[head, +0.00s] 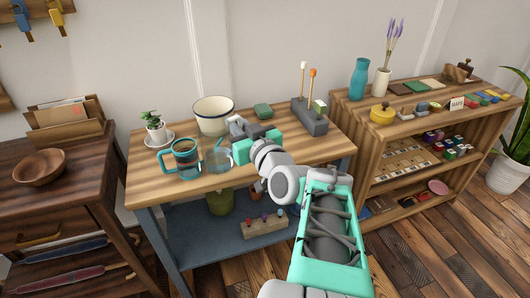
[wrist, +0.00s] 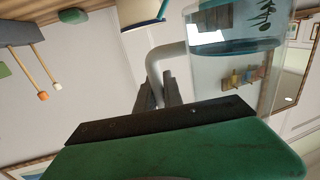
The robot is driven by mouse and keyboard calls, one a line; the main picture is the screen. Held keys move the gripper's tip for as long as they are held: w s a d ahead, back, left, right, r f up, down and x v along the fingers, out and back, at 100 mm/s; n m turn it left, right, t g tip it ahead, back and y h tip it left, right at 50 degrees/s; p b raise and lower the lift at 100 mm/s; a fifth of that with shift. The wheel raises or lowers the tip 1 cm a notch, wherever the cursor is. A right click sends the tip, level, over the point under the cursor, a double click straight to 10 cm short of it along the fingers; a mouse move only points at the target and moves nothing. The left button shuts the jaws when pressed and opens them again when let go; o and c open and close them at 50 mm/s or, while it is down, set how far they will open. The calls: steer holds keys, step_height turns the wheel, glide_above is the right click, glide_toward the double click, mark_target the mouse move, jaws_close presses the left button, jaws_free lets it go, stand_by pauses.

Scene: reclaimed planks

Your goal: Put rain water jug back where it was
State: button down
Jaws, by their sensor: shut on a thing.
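The rain water jug (head: 217,158) is a clear jug with a bluish tint, at the front middle of the plank-topped table (head: 270,172). In the wrist view the jug (wrist: 235,65) shows as clear walls, bluish contents and a pale grey curved handle. My gripper (head: 240,130) is beside and behind the jug in the head view. In the wrist view its dark fingers (wrist: 168,92) are shut around the handle. I cannot tell whether the jug's base touches the table. The green gripper body hides part of the jug.
A teal-banded jug with brown contents (head: 186,161) stands close left of the jug. Behind are a cream pot (head: 213,117), a potted succulent (head: 154,128), a green block (head: 263,111) and a grey holder with sticks (head: 309,122). The table's right front is clear.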

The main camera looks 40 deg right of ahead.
steer(key=s+d+r+m+g+h+b, duration=0.1)
steer(key=s+d+r+m+h, duration=0.15)
steer(key=d, duration=0.45)
steer(key=s+d+r+m+g+h, duration=0.1)
steer(key=s+d+m+h, duration=0.1)
steer(key=s+d+h, duration=0.3)
steer(key=shift+y, duration=0.45)
steer(key=shift+w+d+f+b, duration=0.65)
steer(key=shift+w+d+f, duration=0.8)
steer(key=shift+w+f, duration=0.7)
steer(key=shift+w+d+f+b, duration=0.65)
steer(key=shift+w+d+f, duration=0.85)
steer(key=shift+w+f, duration=0.7)
steer(key=shift+w+d+f+b, duration=0.65)
steer(key=shift+w+d+f, duration=0.8)
steer(key=shift+w+f, duration=0.7)
steer(key=shift+s+f, duration=0.2)
steer(key=shift+f, duration=0.05)
steer(key=shift+f, duration=0.1)
steer(key=c, duration=1.5)
jaws_free()
